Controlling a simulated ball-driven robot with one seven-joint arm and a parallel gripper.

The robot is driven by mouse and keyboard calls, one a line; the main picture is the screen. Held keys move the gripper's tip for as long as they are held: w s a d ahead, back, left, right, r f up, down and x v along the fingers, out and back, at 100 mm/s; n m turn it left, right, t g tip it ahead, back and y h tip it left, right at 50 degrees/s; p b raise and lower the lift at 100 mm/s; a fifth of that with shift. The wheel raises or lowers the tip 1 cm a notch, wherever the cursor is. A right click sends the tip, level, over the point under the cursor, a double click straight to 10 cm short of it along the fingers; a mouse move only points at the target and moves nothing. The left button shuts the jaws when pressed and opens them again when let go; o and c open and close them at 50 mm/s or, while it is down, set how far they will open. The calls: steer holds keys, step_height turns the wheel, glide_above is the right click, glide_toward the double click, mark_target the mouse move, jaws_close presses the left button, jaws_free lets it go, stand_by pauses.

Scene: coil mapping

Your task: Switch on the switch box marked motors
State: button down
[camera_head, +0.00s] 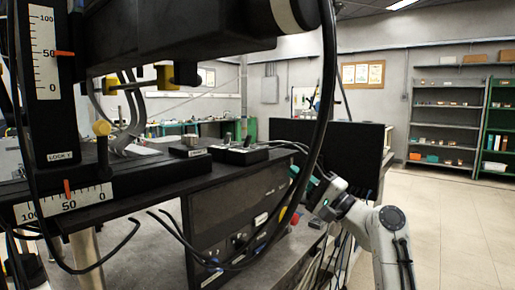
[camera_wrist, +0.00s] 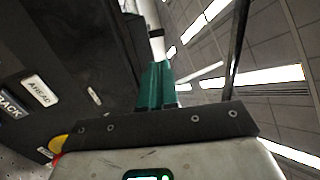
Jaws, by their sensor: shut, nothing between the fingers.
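No label reading "motors" can be made out. A small box with a knob (camera_head: 240,153) stands on the black bench top, and a smaller labelled box (camera_head: 188,149) stands to its left; their lettering is too small to read. My gripper (camera_head: 297,174) has teal fingers and is at the right end of the bench, right of the knobbed box and apart from it. In the wrist view the teal fingers (camera_wrist: 156,84) are shut and empty, and point up past a dark panel.
A black front panel (camera_head: 235,208) with knobs and loose cables sits under the bench top. A red button (camera_head: 293,217) is beside it. A black screen (camera_head: 335,145) stands behind my gripper. Thick black cables hang in front. Shelves (camera_head: 445,120) line the right wall; the floor there is clear.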

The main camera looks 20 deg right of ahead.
mark_target(250, 139)
steer(key=x, duration=1.4)
steer(key=shift+f, duration=0.1)
steer(key=shift+p, duration=0.4)
